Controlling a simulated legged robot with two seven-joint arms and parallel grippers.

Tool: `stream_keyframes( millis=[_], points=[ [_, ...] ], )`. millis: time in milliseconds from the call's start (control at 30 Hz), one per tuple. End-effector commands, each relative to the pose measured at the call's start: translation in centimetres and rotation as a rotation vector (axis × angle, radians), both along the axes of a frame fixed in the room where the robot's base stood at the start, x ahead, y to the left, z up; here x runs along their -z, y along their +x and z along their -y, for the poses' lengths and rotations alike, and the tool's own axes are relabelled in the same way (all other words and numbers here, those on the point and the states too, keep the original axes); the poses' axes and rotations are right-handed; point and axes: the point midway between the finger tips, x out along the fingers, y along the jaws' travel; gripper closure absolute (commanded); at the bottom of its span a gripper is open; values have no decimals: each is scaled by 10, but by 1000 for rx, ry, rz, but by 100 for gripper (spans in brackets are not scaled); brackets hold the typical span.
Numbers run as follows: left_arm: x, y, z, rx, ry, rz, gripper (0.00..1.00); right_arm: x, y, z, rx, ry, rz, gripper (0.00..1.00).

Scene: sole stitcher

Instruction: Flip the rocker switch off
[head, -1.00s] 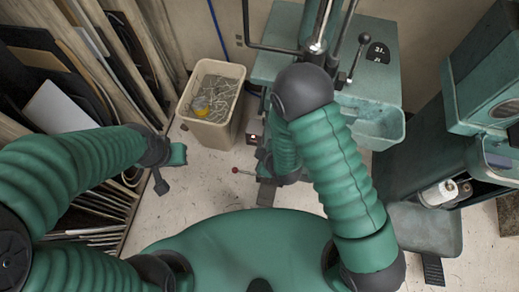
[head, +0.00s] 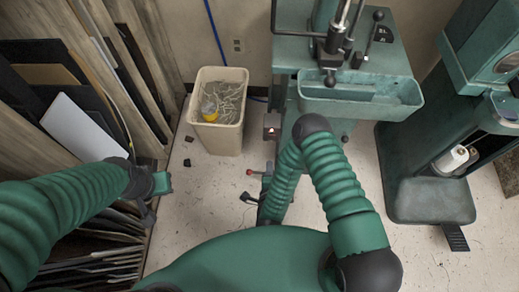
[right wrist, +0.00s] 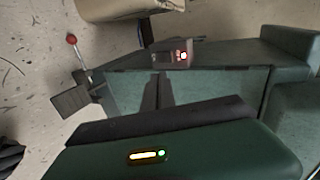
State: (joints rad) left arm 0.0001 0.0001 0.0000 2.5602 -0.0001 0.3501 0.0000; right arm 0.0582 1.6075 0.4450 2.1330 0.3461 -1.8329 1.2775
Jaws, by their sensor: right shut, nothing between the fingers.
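A beige bin (head: 218,110) with scraps stands left of the switch box. A red-knobbed lever (head: 249,172) sticks out low near my right gripper. The green machine's tray (head: 362,98) overhangs at the right. Boards (head: 70,70) lean at the left; floor between is mostly clear.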

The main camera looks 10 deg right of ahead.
Motion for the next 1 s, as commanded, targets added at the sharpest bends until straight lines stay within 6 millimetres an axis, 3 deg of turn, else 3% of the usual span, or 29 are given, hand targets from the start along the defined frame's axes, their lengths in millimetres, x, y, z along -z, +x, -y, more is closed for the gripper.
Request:
stream_keyframes(
  millis=[467,900,1000],
  points=[
    [4,0,0,0,0,1,100,2,4,1,38,31,21,100],
    [38,0,0,0,0,0,100,40,81,24,39,30,23,100],
    [43,0,0,0,0,0,100,40,100,29,38,29,23,100]
  ],
)
